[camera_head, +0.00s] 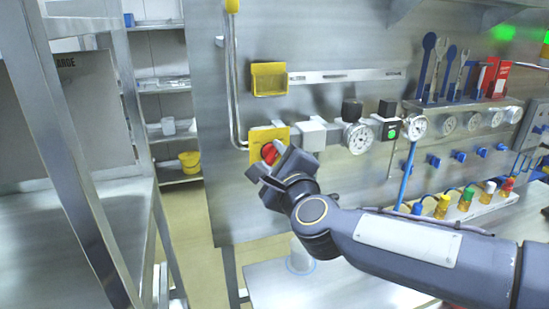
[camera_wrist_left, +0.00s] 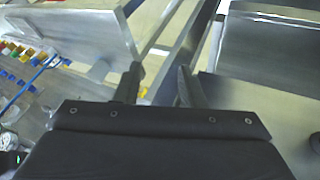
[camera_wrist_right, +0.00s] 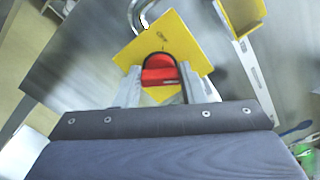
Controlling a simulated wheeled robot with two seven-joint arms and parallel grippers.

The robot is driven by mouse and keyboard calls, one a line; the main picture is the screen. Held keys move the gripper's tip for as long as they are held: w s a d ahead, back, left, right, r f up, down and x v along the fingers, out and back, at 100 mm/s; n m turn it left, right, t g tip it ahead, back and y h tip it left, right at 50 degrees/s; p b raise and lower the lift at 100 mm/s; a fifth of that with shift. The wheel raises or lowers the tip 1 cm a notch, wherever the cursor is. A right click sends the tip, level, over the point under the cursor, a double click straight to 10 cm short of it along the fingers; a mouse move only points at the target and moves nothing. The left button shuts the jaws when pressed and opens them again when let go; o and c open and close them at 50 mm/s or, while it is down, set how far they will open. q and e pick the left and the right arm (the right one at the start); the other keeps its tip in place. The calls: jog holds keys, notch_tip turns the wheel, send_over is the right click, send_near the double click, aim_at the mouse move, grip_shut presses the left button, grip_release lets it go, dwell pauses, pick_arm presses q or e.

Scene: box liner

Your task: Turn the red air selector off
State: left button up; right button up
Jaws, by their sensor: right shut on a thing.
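The red air selector (camera_head: 269,153) is a red knob on a yellow plate (camera_head: 254,135) on the steel wall panel. My right gripper (camera_head: 268,172) is at the knob and covers part of it in the head view. In the right wrist view the red knob (camera_wrist_right: 160,72) sits between the two fingers (camera_wrist_right: 160,90), which are shut on it. The yellow plate (camera_wrist_right: 185,45) looks tilted there. My left gripper (camera_wrist_left: 157,85) shows in the left wrist view with its fingers apart and nothing between them. It is not in the head view.
A regulator block (camera_head: 313,135) and pressure gauge (camera_head: 357,138) are right of the selector. A yellow holder (camera_head: 269,79) is above it. Hand tools (camera_head: 440,70) stand on a ledge at the right. A steel frame (camera_head: 75,150) stands at the left.

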jog(key=n+p, duration=0.1)
jog(key=n, duration=0.3)
jog(key=shift+n, duration=0.3)
jog(key=n+p, duration=0.1)
jog(key=n, duration=0.2)
jog(key=shift+f+n, duration=0.1)
jog(key=shift+n, duration=0.2)
jog(key=n+p, duration=0.1)
jog(key=n, duration=0.3)
jog(key=shift+f+n+p, duration=0.15)
jog(key=shift+n+p, duration=0.35)
jog(key=shift+n, duration=1.1)
jog(key=o, duration=1)
